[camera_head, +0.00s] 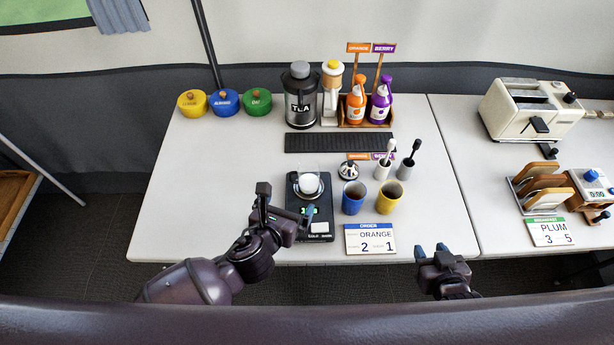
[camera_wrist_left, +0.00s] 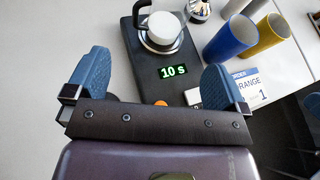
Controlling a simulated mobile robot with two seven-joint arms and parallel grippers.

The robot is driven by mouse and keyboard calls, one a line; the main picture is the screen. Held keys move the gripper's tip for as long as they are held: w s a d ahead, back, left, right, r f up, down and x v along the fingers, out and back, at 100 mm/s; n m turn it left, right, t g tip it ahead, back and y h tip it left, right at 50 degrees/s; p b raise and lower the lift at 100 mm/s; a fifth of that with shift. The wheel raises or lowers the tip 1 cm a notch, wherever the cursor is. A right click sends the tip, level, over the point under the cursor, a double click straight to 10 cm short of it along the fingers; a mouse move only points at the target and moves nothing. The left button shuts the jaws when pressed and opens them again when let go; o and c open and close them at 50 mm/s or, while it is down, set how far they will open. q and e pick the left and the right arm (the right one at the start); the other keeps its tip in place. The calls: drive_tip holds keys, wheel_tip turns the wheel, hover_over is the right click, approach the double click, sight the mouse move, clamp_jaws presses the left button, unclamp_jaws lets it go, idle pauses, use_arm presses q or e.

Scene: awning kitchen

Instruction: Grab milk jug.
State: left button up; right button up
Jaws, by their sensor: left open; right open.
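A small clear jug with white contents (camera_head: 309,184), which looks like the milk jug, stands on a black scale-like device (camera_head: 318,227). In the left wrist view the jug (camera_wrist_left: 163,28) has a dark handle on its left, and the device's display reads 10 s. My left gripper (camera_head: 285,203) is open and empty, just in front of and left of the jug, not touching it. Its blue fingers (camera_wrist_left: 155,80) spread wide in the left wrist view. My right gripper (camera_head: 432,252) is open and empty at the table's front edge.
A blue cup (camera_head: 354,198) and a yellow cup (camera_head: 389,198) stand right of the device, behind an order card (camera_head: 370,239). A tea dispenser (camera_head: 299,98) and bottle rack (camera_head: 366,124) stand behind.

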sight(301, 185)
use_arm(q)
drive_tip(key=shift+w, duration=0.1)
drive_tip(key=b+x, duration=0.1)
drive_tip(key=x, duration=0.9)
drive_tip(key=shift+w+d+f+b, duration=0.25)
drive_tip(key=shift+b, duration=0.1)
drive_tip(key=c, duration=0.9)
